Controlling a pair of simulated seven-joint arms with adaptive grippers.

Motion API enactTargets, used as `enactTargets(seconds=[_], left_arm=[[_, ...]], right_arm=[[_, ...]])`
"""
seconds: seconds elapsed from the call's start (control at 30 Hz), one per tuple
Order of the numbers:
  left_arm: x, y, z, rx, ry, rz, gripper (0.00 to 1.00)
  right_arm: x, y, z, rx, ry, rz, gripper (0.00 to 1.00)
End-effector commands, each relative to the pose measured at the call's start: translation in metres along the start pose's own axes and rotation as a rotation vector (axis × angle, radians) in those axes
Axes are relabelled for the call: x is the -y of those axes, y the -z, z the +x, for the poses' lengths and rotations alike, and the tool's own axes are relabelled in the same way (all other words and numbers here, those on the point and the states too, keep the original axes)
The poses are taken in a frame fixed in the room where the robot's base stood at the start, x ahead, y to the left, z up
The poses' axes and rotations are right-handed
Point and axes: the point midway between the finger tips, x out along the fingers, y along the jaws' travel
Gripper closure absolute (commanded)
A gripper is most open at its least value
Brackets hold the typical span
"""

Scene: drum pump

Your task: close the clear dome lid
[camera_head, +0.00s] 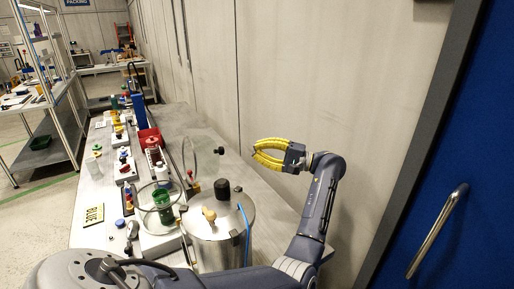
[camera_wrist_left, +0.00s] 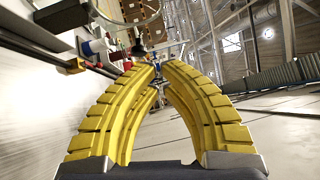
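The clear dome lid (camera_head: 203,158) stands open, raised on edge behind a clear round bowl (camera_head: 147,205) that has a green object (camera_head: 163,205) inside. Its black knob (camera_head: 220,150) faces right, toward my left gripper (camera_head: 255,150). That gripper has yellow fingers whose tips meet, with nothing seen between them; it is right of the knob and apart from it in the head view. In the left wrist view the knob (camera_wrist_left: 138,46) shows just beyond the fingertips (camera_wrist_left: 157,68), with part of the clear lid (camera_wrist_left: 140,10) above. My right gripper is not in view.
A steel drum (camera_head: 215,240) with a black cap (camera_head: 222,190) and a tan knob stands right of the bowl. A red bin (camera_head: 149,137) and several small fixtures line the bench behind. A grey wall (camera_head: 300,70) runs along the right. A blue door (camera_head: 460,200) is at far right.

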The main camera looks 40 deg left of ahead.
Motion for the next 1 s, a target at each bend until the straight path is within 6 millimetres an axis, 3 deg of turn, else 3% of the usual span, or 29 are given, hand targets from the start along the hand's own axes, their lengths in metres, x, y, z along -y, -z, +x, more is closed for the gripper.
enactTargets(seconds=[0.5,1.0], left_arm=[[0.001,-0.002,0.087,0.0,0.003,0.003,1.0],[0.001,-0.028,0.111,-0.001,0.003,0.004,1.0]], right_arm=[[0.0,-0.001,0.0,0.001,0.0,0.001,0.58],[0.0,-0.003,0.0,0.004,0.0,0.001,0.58]])
